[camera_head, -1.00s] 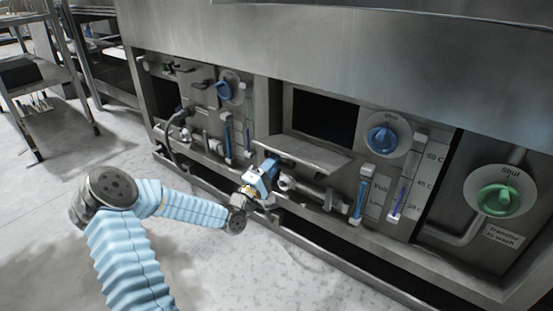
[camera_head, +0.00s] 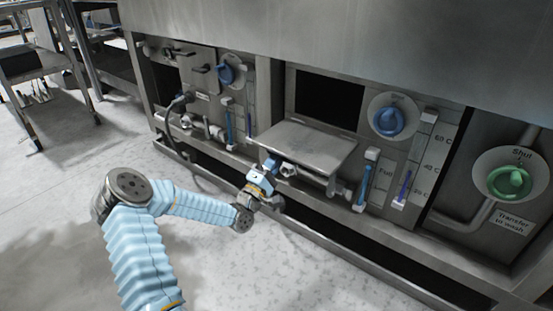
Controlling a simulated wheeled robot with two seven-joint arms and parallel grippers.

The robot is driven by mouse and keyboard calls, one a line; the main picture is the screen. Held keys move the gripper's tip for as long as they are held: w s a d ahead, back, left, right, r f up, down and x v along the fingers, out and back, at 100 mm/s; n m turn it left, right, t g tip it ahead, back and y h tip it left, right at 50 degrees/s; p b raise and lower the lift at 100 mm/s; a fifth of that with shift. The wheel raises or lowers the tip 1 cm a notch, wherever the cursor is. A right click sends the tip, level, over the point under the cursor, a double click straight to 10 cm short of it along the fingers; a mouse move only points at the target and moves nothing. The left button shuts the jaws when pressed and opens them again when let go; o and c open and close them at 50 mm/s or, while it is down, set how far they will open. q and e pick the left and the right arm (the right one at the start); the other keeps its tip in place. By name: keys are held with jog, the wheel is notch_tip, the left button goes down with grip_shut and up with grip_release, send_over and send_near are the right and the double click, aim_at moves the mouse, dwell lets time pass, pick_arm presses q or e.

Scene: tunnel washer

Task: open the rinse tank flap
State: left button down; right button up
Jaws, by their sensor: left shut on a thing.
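The steel flap (camera_head: 308,144) in the middle bay stands swung out below a dark rectangular opening (camera_head: 328,99), its top face showing as a broad, nearly level plate. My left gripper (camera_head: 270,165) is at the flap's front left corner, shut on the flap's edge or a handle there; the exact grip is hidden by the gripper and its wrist. My left arm reaches in from the lower left. My right gripper is out of view.
A blue knob (camera_head: 390,119) and gauge tubes (camera_head: 364,183) sit right of the flap, with a green knob (camera_head: 508,181) farther right. Another bay at left has a blue knob (camera_head: 226,73) and a panel with black handles (camera_head: 200,69). Pipes run under the flap. The floor in front is clear.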

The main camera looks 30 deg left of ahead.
pick_arm(q)
jog(key=shift+f, duration=0.4)
jog(key=c, duration=1.1)
grip_release()
jog(key=shift+w+f, duration=0.15)
jog(key=p+v, duration=0.1)
jog(key=v, duration=1.2)
jog(key=shift+s, duration=0.45)
